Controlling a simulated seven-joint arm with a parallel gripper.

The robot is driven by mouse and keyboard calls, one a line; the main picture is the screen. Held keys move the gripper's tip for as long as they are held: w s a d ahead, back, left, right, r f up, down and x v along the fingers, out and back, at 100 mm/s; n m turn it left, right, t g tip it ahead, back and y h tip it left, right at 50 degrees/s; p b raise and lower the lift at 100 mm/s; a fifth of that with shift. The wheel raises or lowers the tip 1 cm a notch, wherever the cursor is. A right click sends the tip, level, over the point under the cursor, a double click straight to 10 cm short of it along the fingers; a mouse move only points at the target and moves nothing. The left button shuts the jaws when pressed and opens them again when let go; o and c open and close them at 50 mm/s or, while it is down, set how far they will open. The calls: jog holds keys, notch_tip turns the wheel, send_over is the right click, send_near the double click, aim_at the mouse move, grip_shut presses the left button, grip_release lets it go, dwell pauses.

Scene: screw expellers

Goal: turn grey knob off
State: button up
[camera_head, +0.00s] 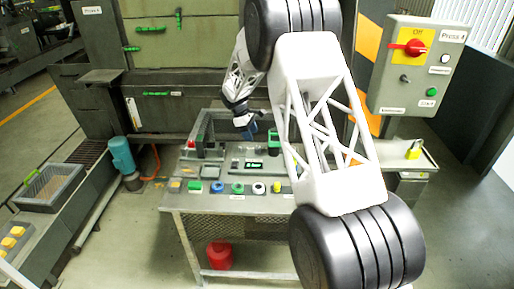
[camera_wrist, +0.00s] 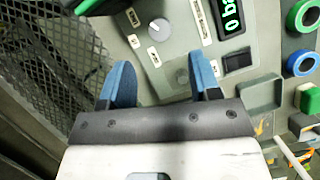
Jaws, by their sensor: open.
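A round pale grey knob (camera_wrist: 159,29) sits on the grey-green console panel, ringed by small white labels; it is at the top middle of the wrist view. My gripper (camera_wrist: 163,80) is open, with its two blue fingertips apart and nothing between them. The knob lies beyond the fingertips in the picture, roughly in line with the gap, and I see no contact. In the head view my gripper (camera_head: 247,130) is over the back of the console (camera_head: 215,204); I cannot clearly pick out the knob there. Its pointer direction is too small to read.
A green-lit display (camera_wrist: 232,18) and a black switch (camera_wrist: 238,62) are right of the knob. Coloured buttons, including a blue ring (camera_wrist: 301,63), line the console. A wall box (camera_head: 415,70) with a red switch is at right. A red bucket (camera_head: 220,255) stands below.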

aim_at(258, 148)
jog(key=shift+f, duration=0.15)
jog(key=shift+x, duration=3.75)
jog(key=c, duration=0.9)
